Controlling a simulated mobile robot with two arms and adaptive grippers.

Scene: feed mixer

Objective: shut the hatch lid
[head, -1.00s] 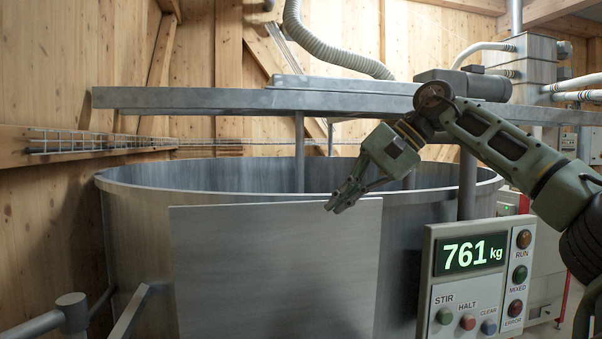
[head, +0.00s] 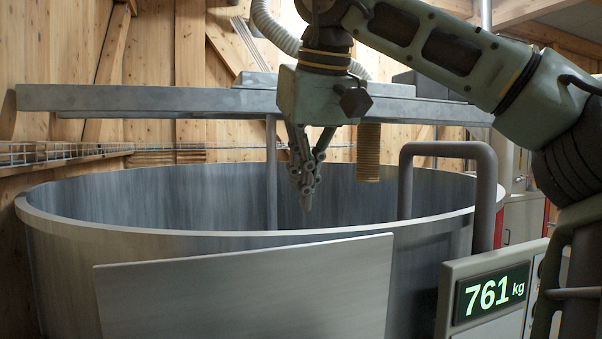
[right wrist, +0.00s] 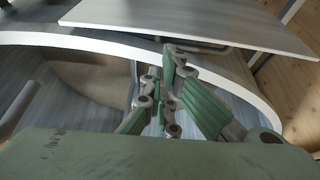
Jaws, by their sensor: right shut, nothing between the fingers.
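A flat grey panel (head: 250,292), which looks like the hatch lid, stands outside the front wall of the round mixer tub (head: 60,262). Its top edge is slightly tilted, just below the tub's rim. In the right wrist view the panel (right wrist: 190,20) lies beyond the pale rim (right wrist: 60,39), with a dark bar under its edge. My right gripper (head: 307,203) points down over the tub's opening, behind the panel and apart from it. Its fingers are closed together and empty; they also show in the right wrist view (right wrist: 168,75). My left gripper is not in view.
A grey beam (head: 150,100) spans the tub, with a shaft going down into it. A bent dark pipe (head: 450,150) rises at the tub's right. The display box (head: 490,295) reading 761 kg stands front right. Brown feed (right wrist: 95,78) lies inside the tub.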

